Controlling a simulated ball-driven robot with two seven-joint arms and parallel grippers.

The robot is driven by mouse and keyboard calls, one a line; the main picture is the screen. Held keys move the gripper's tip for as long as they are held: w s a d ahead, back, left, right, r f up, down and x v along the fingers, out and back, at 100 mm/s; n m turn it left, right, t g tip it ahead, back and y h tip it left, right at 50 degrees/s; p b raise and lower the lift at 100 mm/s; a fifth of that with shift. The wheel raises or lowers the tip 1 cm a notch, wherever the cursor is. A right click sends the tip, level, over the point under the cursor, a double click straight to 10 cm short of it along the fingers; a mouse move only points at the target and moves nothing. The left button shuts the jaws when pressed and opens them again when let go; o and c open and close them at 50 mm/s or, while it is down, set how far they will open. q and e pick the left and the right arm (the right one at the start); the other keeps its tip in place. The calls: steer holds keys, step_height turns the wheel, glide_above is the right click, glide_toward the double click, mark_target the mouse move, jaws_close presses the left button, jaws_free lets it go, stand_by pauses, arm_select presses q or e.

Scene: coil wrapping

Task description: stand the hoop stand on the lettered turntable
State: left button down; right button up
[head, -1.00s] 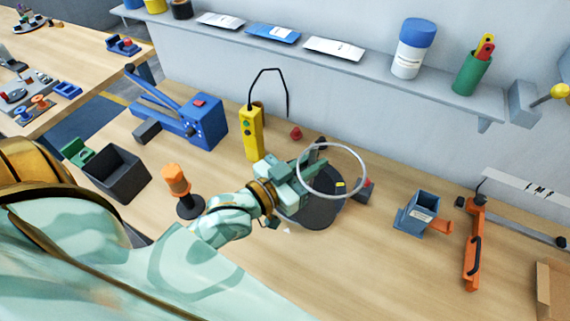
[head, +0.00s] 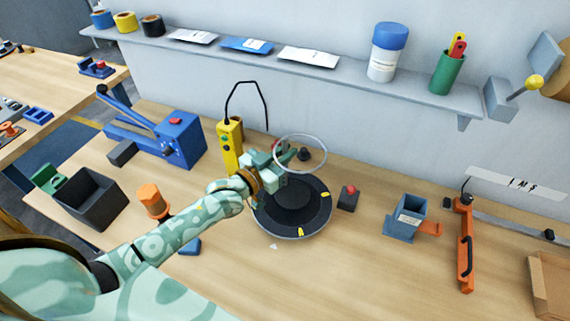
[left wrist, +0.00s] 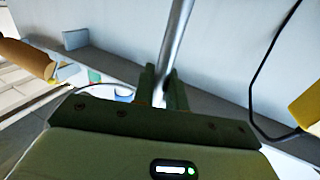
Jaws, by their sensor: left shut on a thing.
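The hoop stand shows as a pale grey ring (head: 325,152) in the head view, behind the turntable. My left gripper (head: 287,158) is shut on the ring's near left side and holds it up. In the left wrist view a grey tube (left wrist: 178,40) runs up from between the dark green fingers (left wrist: 160,88). I cannot make out the stand's foot; a small dark piece shows inside the ring. The turntable (head: 312,222) is a round dark disc with yellow marks on the bench, below and in front of the ring. My gripper overlaps its back left edge. No letters are readable. My right gripper is out of view.
A yellow box (head: 230,148) with a black cable loop stands left of the hoop. A red-button box (head: 348,198) is right of the turntable. A blue-grey holder (head: 405,220) and orange clamp (head: 465,245) stand farther right.

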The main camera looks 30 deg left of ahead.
arm_select(q)
steer(key=shift+w+a+f+b, duration=0.1)
steer(key=shift+w+f+b, duration=0.15)
steer(key=shift+f, duration=0.7)
steer(key=shift+w+a+f+b, duration=0.1)
steer(key=shift+f+b, duration=0.2)
steer(key=shift+f, duration=0.75)
steer(key=c, duration=1.4)
jaws_free()
steer(key=shift+f, duration=0.1)
steer(key=shift+s+r, duration=0.15)
steer(key=shift+r, duration=0.05)
steer(key=v, duration=1.1)
steer(key=shift+s+p, duration=0.35)
steer(key=shift+p, duration=0.05)
steer(key=shift+r, duration=0.1)
